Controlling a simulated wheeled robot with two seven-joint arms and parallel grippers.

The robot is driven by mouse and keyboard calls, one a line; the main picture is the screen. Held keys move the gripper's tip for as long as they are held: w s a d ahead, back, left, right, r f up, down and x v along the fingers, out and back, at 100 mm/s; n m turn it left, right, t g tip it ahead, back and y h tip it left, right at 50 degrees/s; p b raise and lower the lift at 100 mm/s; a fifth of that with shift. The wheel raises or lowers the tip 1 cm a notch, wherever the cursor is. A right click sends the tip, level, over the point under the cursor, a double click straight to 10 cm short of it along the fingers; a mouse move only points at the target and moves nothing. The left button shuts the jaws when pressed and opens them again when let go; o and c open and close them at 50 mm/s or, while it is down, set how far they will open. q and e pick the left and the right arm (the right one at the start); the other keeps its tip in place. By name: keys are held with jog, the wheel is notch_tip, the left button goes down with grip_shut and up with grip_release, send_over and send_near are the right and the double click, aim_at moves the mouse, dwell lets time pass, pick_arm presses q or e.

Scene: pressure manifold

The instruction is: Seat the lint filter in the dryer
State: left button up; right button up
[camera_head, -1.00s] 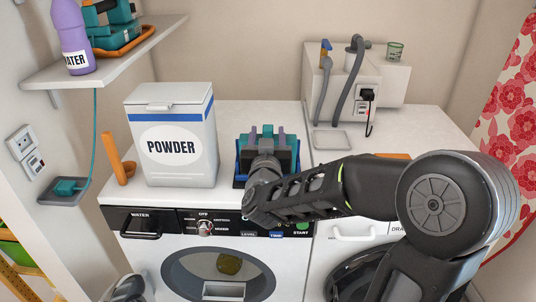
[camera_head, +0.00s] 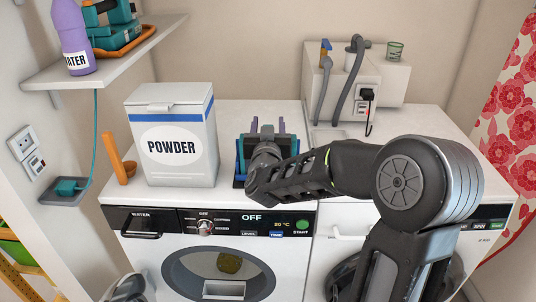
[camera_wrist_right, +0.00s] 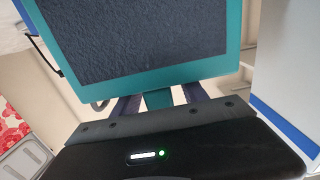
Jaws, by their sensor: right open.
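The lint filter has a teal frame around dark mesh; it fills the top of the right wrist view (camera_wrist_right: 150,42). In the head view only a teal edge (camera_head: 240,147) shows beside my right wrist, on the left machine's white top near the powder box. My right gripper (camera_head: 267,127) is open, its purple fingers on either side of the filter's teal tab (camera_wrist_right: 158,99). Whether they touch it is unclear. My wrist hides most of the filter and what is under it. The left machine (camera_head: 300,250), with a WATER drawer, appears to be the dryer.
A POWDER box (camera_head: 172,135) stands just left of my right gripper. Hoses and a plug (camera_head: 368,95) are at the back right. A shelf (camera_head: 110,60) juts out at upper left. The right machine's panel reads SPIN.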

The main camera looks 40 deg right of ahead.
grip_shut()
dwell(0.5)
dwell(0.9)
